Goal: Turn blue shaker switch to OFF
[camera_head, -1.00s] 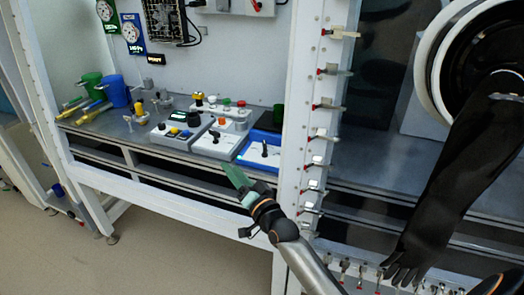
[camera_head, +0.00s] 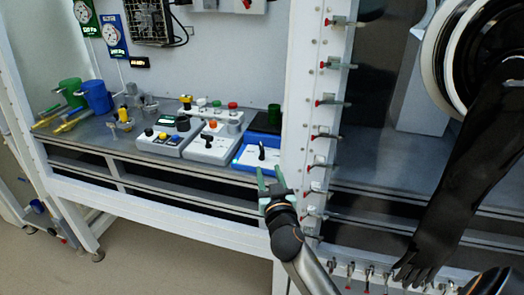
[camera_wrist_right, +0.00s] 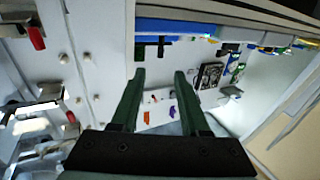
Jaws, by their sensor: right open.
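The blue shaker (camera_head: 246,164) is a blue box with a white top, at the right end of the device row on the bench, beside the white post. Its black switch handle (camera_head: 262,151) stands up from the white top. I cannot read its markings. My right gripper (camera_head: 271,176) is open and empty, just in front of and below the shaker, apart from the switch. In the right wrist view its two green fingers (camera_wrist_right: 159,76) are spread, with a blue edge (camera_wrist_right: 175,26) beyond them at the top. My left gripper is not in view.
The white post (camera_head: 306,100) with red-tipped clamps is close on the right. A black glove (camera_head: 440,200) hangs further right.

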